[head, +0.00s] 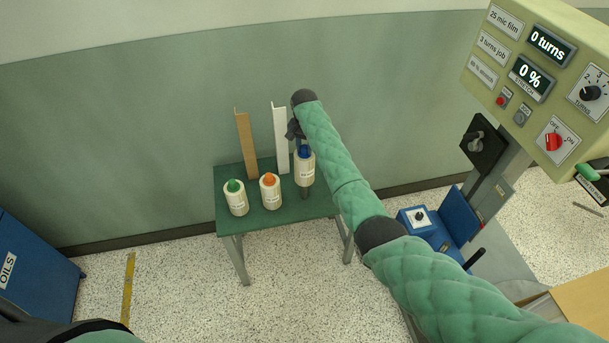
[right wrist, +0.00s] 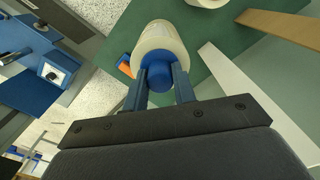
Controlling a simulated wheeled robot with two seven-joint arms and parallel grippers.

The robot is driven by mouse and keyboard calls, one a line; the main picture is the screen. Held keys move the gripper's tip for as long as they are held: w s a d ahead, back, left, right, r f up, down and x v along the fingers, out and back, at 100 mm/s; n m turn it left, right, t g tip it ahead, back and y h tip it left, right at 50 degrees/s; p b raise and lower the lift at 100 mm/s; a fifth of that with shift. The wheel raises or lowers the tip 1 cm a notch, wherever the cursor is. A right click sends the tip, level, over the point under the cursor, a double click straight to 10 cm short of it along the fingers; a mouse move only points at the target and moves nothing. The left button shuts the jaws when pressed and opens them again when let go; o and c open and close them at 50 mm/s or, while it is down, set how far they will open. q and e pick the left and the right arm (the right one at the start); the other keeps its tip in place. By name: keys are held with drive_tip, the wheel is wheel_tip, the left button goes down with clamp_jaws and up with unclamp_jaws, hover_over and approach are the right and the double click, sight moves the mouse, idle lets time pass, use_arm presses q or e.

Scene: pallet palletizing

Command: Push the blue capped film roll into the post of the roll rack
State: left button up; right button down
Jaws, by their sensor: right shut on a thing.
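The blue capped film roll (head: 304,169) is upright at the right end of the green roll rack (head: 285,212), higher than the other rolls. In the right wrist view, the blue fingers (right wrist: 160,84) sit on both sides of the cap, with the white roll (right wrist: 160,42) beyond. My left gripper is not in view.
A green capped roll (head: 235,199) and an orange capped roll (head: 269,192) stand on the rack to the left. A brown board (head: 246,146) and a white board (head: 281,140) stand upright behind. A control panel (head: 545,75) is at right, a blue cabinet (head: 35,275) at left.

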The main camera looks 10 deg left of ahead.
sight(304, 157)
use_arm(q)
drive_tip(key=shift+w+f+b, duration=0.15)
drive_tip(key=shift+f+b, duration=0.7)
use_arm(e)
drive_tip(key=shift+f, duration=2.1)
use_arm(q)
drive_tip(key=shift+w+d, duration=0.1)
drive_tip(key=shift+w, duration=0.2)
use_arm(e)
drive_tip(key=shift+f, duration=0.2)
drive_tip(key=shift+f, duration=0.2)
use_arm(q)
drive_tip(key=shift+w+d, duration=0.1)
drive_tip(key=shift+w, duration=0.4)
use_arm(e)
drive_tip(key=shift+f, duration=0.15)
use_arm(q)
drive_tip(key=shift+b, duration=0.35)
use_arm(e)
drive_tip(key=shift+f, duration=0.2)
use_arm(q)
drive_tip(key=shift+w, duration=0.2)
use_arm(e)
drive_tip(key=shift+f, duration=0.2)
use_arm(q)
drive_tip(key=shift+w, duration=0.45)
use_arm(e)
drive_tip(key=shift+f, duration=0.15)
